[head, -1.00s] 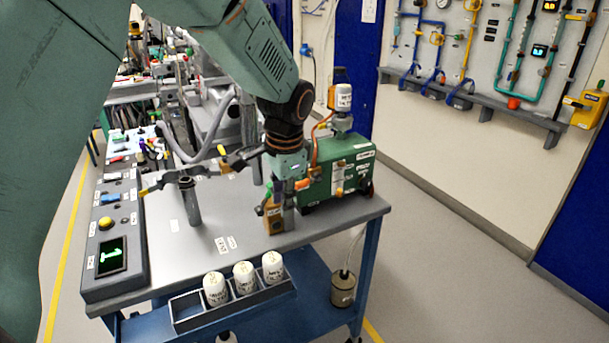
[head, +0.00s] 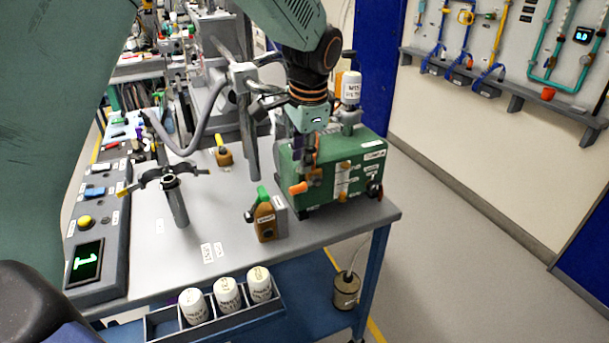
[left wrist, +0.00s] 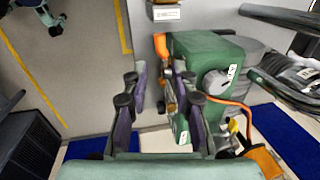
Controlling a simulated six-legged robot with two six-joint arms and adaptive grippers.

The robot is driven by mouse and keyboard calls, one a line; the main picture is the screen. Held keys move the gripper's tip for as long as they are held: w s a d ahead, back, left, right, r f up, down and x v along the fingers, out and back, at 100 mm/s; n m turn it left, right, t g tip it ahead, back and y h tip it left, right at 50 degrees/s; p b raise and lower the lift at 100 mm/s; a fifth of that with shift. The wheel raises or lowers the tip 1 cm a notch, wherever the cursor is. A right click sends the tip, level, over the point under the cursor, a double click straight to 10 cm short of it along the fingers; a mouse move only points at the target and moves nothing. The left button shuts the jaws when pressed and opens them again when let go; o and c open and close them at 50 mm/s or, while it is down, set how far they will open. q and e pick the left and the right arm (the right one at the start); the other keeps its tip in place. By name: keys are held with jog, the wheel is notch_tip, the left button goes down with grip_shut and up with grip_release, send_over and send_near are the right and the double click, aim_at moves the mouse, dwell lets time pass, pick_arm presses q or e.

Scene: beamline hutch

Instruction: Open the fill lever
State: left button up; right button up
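A green box-shaped unit (head: 350,165) stands at the right end of the bench, with small white labels too small to read. An orange lever (head: 297,188) sticks out at its front left; I cannot confirm by label that it is the fill lever. My left gripper (head: 306,160) hangs in front of the unit's upper face, just above this lever. In the left wrist view the gripper's fingers (left wrist: 163,108) are spread, with the green unit (left wrist: 205,48) beyond them. Orange handles (left wrist: 161,46) show near the fingers; contact cannot be told. My right gripper is not in view.
A brown valve block with a green handle (head: 266,216) stands left of the unit. A clamp post (head: 178,205) and a control panel (head: 88,262) are further left. A rack of white bottles (head: 226,294) is at the front edge.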

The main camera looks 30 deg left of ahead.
aim_at(297, 187)
pick_arm(q)
jog(key=f, duration=0.4)
jog(key=a+f, duration=0.1)
jog(key=f, duration=0.1)
jog(key=shift+w+f, duration=0.25)
jog(key=shift+f, duration=0.15)
jog(key=shift+a+f+b, duration=0.2)
jog(key=shift+f+b, duration=0.1)
jog(key=shift+f, duration=0.15)
grip_shut()
